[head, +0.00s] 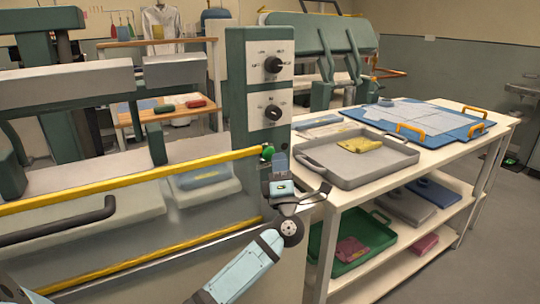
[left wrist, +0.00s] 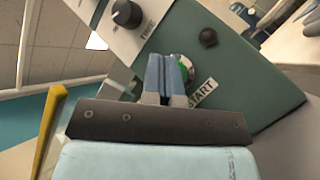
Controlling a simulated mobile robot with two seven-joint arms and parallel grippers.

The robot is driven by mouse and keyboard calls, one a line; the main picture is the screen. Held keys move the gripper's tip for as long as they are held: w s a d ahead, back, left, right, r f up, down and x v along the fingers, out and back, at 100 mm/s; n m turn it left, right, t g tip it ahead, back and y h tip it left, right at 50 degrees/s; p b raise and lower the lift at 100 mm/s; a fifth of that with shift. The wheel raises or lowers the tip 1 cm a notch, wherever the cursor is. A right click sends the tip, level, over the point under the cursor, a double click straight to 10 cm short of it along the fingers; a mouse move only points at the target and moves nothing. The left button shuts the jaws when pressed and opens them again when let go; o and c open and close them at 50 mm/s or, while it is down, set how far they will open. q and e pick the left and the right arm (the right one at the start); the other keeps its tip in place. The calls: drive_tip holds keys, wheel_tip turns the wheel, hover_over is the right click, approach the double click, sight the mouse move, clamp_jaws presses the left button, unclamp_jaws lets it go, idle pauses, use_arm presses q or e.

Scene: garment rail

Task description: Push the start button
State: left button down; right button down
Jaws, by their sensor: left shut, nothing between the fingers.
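The green start button (head: 267,151) is on the lower part of the green control column, below two dials. In the left wrist view the start button (left wrist: 186,68) shows as a green cap in a pale ring, partly hidden by my fingers, above a START label (left wrist: 202,93). My left gripper (head: 279,162) is shut and empty, just right of and slightly below the button in the head view. In the left wrist view its light blue fingers (left wrist: 168,72) overlap the button's left side. I cannot tell whether they touch it. My right gripper is not in view.
The control column (head: 245,95) carries an upper dial (head: 273,65) and a lower dial (head: 273,112). A yellow bar (head: 130,181) runs across the left, ending near the button. A white table (head: 420,160) with a grey tray (head: 325,165) stands to the right.

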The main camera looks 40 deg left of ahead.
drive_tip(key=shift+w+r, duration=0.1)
use_arm(q)
drive_tip(key=shift+w+a, duration=0.15)
drive_tip(key=shift+a, duration=0.25)
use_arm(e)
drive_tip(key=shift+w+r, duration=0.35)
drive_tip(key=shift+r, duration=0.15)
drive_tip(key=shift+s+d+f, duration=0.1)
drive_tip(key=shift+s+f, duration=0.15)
